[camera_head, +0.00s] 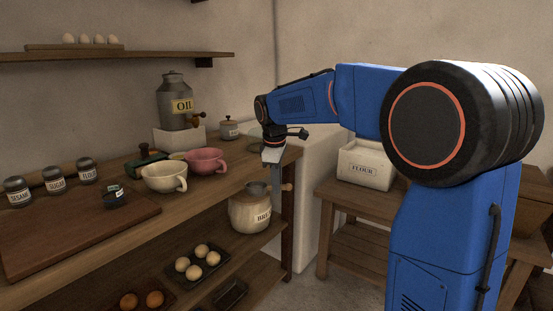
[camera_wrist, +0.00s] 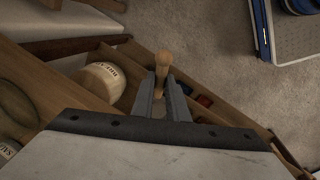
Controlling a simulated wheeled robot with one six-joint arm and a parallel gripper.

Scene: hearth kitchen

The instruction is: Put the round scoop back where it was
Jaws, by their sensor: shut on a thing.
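My gripper (camera_head: 276,184) points down past the right end of the wooden counter and is shut on the round scoop's wooden handle (camera_head: 287,187). The handle also shows between my fingertips (camera_wrist: 163,84) in the wrist view, its pale end (camera_wrist: 162,62) pointing away. In the head view a grey cylindrical part (camera_head: 257,190), seemingly the scoop's cup, shows at the mouth of the cream crock (camera_head: 245,216). I cannot tell whether it is inside or above the mouth. In the wrist view the crock (camera_wrist: 101,88) is left of my fingers, and the scoop's cup is hidden.
The crock stands on the lower shelf (camera_head: 219,262), beside a tray of pale balls (camera_head: 200,261). The counter (camera_head: 225,185) above holds a pink cup (camera_head: 206,160), a cream cup (camera_head: 164,177) and labelled jars. A counter leg (camera_head: 288,235) stands close right of the crock.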

